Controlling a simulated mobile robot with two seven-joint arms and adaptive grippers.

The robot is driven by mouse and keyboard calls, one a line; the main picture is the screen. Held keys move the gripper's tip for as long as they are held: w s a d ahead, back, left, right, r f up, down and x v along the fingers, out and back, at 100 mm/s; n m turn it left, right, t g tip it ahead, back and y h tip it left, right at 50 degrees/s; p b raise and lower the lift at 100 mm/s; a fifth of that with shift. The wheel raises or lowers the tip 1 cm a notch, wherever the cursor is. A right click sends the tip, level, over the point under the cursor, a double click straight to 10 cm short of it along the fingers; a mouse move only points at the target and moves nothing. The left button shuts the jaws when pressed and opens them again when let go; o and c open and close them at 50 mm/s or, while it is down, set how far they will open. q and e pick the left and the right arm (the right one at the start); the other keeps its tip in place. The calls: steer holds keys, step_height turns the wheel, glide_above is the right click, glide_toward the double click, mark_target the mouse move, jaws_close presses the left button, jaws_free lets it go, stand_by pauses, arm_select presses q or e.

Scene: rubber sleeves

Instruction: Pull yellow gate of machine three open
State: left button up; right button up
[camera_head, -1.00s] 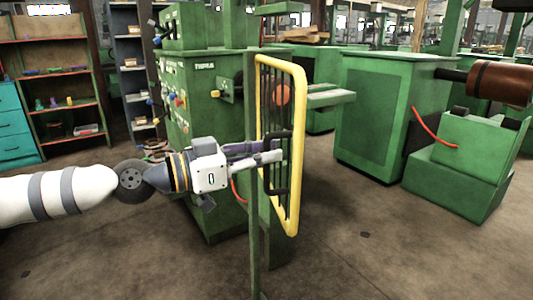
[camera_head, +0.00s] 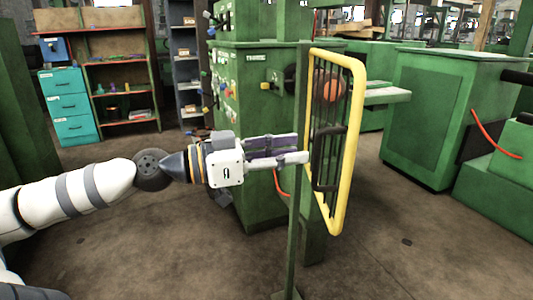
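The yellow gate (camera_head: 352,150) has a rounded yellow frame with dark vertical bars and stands beside a green post, on the right side of the green machine (camera_head: 232,95) in the middle. A dark handle (camera_head: 316,168) is on the gate's bars. My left gripper (camera_head: 304,150) reaches in from the left at handle height. Its two fingers look apart, with the tips just left of the handle and close to the post. I see nothing held between them, and cannot tell whether they touch the gate. My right gripper is not in view.
A thin green post (camera_head: 295,230) stands on the floor in front of the machine. More green machines (camera_head: 430,120) stand at the right. Shelves and a teal drawer cabinet (camera_head: 68,103) are at the back left. The foreground floor is clear.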

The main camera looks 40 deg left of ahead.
arm_select(q)
steer(key=v, duration=0.6)
steer(key=shift+s+a, duration=0.15)
steer(key=shift+s, duration=0.05)
steer(key=d+f+n+g+h, duration=0.1)
steer(key=d+f+g, duration=0.4)
steer(key=d, duration=0.5)
steer(key=d+f+n+g+h, duration=0.2)
steer(key=d+f+g, duration=0.1)
steer(key=d+f, duration=0.55)
steer(key=s+d+f+n+g+y+p, duration=0.15)
steer(key=s+d+f+g, duration=0.4)
steer(key=s+f, duration=0.55)
steer(key=s+a+f+n+g+y, duration=0.25)
steer(key=s+f+y, duration=0.25)
steer(key=s+f, duration=0.6)
steer(key=s+a+f+g+y, duration=0.1)
steer(key=s+a+f+y, duration=0.2)
steer(key=s+a+y, duration=0.2)
steer(key=s+a+p, duration=0.1)
steer(key=s+a, duration=0.2)
steer(key=a, duration=0.1)
steer(key=shift+s+a+m+g+y, duration=0.3)
steer(key=shift+s+a+g+y, duration=0.05)
steer(key=shift+s+a+g, duration=0.05)
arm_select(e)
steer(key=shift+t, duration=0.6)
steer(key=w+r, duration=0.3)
